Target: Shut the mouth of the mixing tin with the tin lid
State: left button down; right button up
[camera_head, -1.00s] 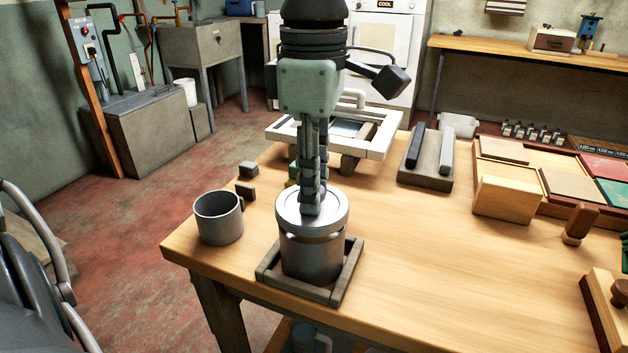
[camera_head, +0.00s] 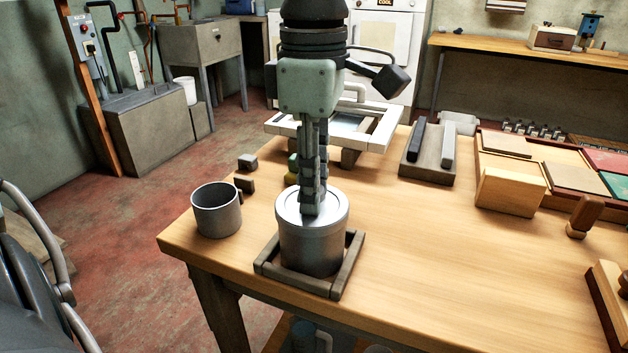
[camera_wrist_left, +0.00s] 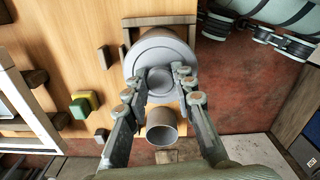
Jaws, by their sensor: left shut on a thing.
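The mixing tin (camera_head: 311,251) is a metal cylinder standing upright inside a square wooden frame (camera_head: 331,287) near the table's front corner. The round metal tin lid (camera_head: 336,211) lies level across the tin's mouth, with no gap visible in the head view. My left gripper (camera_head: 311,212) points straight down from above and is shut on the lid's raised middle. In the left wrist view the lid (camera_wrist_left: 178,52) shows with its knob (camera_wrist_left: 159,80) between the fingertips (camera_wrist_left: 159,91). The inside of the tin is hidden. My right gripper is not in view.
An open grey cup (camera_head: 217,212) stands left of the tin. Small dark blocks (camera_head: 245,184) lie behind it. A white frame (camera_head: 375,142) stands behind the gripper. Wooden boxes (camera_head: 511,190) and boards are at the right. The table between is clear.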

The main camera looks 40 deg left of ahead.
pick_arm(q)
jog(key=shift+f, duration=0.15)
jog(key=shift+f+b, duration=0.15)
jog(key=shift+b, duration=0.15)
jog(key=c, duration=1.2)
grip_release()
notch_tip(320, 180, up, 16)
jog(key=p, duration=0.4)
